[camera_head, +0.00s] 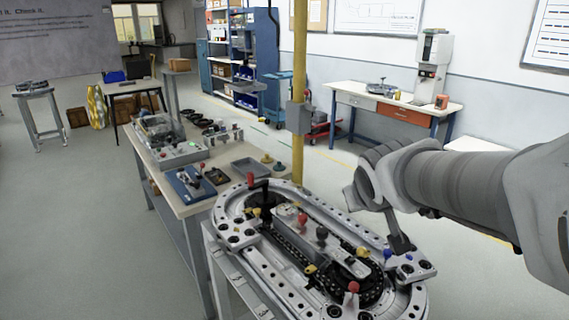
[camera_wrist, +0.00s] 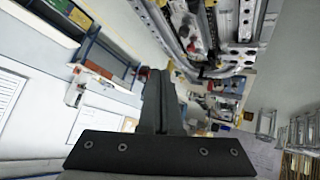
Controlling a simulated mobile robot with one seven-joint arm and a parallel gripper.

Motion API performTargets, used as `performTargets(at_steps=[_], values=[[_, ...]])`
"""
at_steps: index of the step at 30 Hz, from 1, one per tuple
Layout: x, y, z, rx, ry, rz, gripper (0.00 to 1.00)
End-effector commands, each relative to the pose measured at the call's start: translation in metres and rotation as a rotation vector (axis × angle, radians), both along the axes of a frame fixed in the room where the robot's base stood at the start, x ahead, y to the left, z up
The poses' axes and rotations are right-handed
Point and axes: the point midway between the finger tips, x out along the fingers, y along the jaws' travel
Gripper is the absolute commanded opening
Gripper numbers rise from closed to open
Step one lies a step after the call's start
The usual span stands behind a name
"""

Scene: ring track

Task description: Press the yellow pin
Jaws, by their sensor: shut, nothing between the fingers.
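The ring track (camera_head: 262,272) is a grey metal oval with a dark chain and several coloured knobs. Small yellow parts show on it: one near the right end (camera_head: 362,252), one at the middle front (camera_head: 310,268) and one at the left end (camera_head: 256,211). I cannot tell which is the yellow pin. My gripper (camera_head: 402,246) is shut and empty, pointing down over the right end of the track, beside a blue knob (camera_head: 388,254). Whether it touches anything is unclear. In the wrist view the closed fingers (camera_wrist: 158,78) stand in the middle, with part of the track (camera_wrist: 160,25) beyond.
Red knobs (camera_head: 353,287) and a black knob (camera_head: 322,233) stand up from the track. A workbench (camera_head: 185,206) with trays and parts is at the left. A yellow post (camera_head: 299,100) rises behind the track. A white-topped bench (camera_head: 370,96) stands at the back wall.

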Motion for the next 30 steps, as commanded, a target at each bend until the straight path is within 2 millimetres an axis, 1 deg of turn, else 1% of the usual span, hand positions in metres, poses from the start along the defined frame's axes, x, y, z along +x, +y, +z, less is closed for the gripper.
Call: performTargets(at_steps=[1, 6, 11, 15, 21, 30], values=[[0.013, 0.004, -0.009, -0.003, -0.011, 0.019, 0.00], [0.055, 0.019, -0.024, -0.006, -0.070, 0.091, 0.00], [0.092, 0.038, -0.041, 0.010, -0.125, 0.165, 0.00], [0.121, 0.056, -0.058, 0.038, -0.170, 0.234, 0.00], [0.158, 0.083, -0.085, 0.099, -0.232, 0.332, 0.00], [0.199, 0.126, -0.127, 0.234, -0.322, 0.475, 0.00]])
